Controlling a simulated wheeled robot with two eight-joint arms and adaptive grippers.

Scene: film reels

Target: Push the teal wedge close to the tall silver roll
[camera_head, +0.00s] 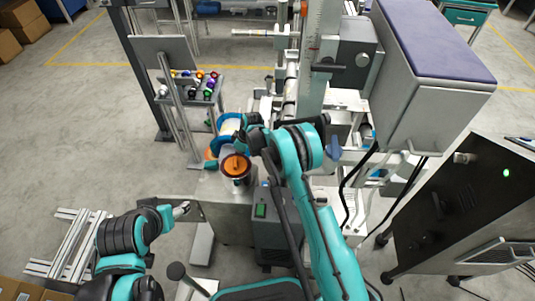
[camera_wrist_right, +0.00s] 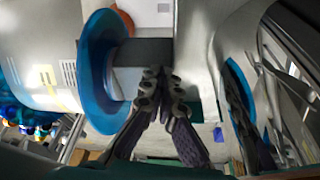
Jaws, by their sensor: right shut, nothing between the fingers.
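I cannot make out a teal wedge or be sure which thing is the tall silver roll. A large reel with blue flanges and a pale barrel (camera_head: 229,124) stands at the worktop's far left; in the right wrist view its near blue flange (camera_wrist_right: 98,70) is left of my fingers. My right gripper (camera_head: 243,136) is beside this reel. In the wrist view the right gripper (camera_wrist_right: 161,74) is shut and empty, its tips close to a dark grey block (camera_wrist_right: 148,52); contact is unclear. My left gripper (camera_head: 182,209) is low at the left, away from the reels; its fingers are too small to read.
An orange-topped reel (camera_head: 236,165) stands on the worktop in front of the blue reel. A rack of coloured bottles (camera_head: 200,87) is behind to the left. A large grey machine housing (camera_head: 425,75) stands at the right.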

